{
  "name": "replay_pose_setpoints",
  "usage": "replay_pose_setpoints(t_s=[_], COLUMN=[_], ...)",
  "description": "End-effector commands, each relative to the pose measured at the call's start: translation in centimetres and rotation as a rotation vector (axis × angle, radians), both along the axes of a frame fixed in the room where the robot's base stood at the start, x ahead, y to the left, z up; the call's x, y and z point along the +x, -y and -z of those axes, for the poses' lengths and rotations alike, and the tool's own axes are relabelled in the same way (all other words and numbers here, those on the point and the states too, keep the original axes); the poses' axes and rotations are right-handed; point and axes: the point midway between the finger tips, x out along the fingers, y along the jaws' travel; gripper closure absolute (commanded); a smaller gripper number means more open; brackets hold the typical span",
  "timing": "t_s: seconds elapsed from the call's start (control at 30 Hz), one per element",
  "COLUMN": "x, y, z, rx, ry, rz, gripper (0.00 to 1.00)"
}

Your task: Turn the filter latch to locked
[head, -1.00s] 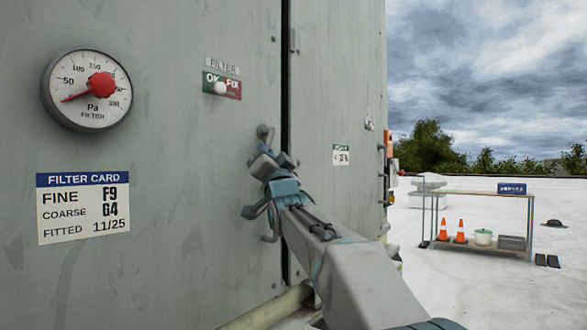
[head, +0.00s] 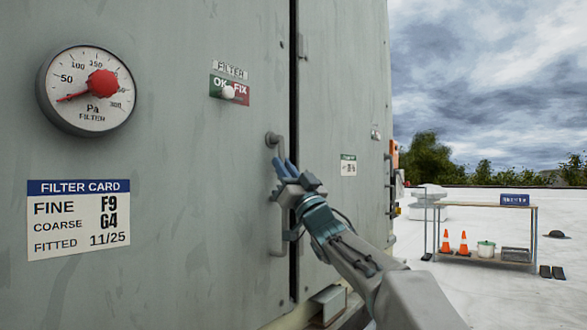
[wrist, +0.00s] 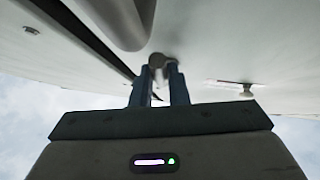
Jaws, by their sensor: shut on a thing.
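A grey bar handle (head: 274,145) stands upright on the grey cabinet door, left of the dark door seam. Its lower end shows below my gripper. My gripper (head: 282,166) is at its upper part, fingers pointing up, and is shut on it; the fingers hide part of the bar. In the wrist view my two blue fingers (wrist: 159,84) stand on either side of a rounded grey end (wrist: 157,60). No part is plainly marked as the filter latch, so I cannot tell whether this handle is it. A FILTER plate (head: 229,90) reading OK and FIX carries a white knob (head: 229,93).
A round pressure gauge (head: 86,91) and a filter card (head: 78,219) are on the door at left. A small label (head: 348,165) is on the right panel. A rack (head: 487,204) with cones stands far right on open white roof.

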Motion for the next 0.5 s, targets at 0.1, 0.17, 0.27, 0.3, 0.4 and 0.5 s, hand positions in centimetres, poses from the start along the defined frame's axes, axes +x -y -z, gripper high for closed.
replay_pose_setpoints(t_s=[0.1, 0.17, 0.27, 0.3, 0.4, 0.5], x=[0.07, 0.07, 0.07, 0.07, 0.07, 0.06], y=[-0.06, -0.03, 0.01, 0.01, 0.07, 0.13], z=[0.14, 0.14, 0.12, 0.12, 0.10, 0.05], rx=[-0.001, -0.002, -0.001, -0.001, -0.001, -0.001], ry=[-0.002, -0.001, -0.002, -0.002, -0.002, -0.001], rz=[0.000, 0.001, 0.001, 0.001, 0.001, 0.003], gripper=[1.00, 1.00, 1.00, 0.83, 0.64, 0.64])
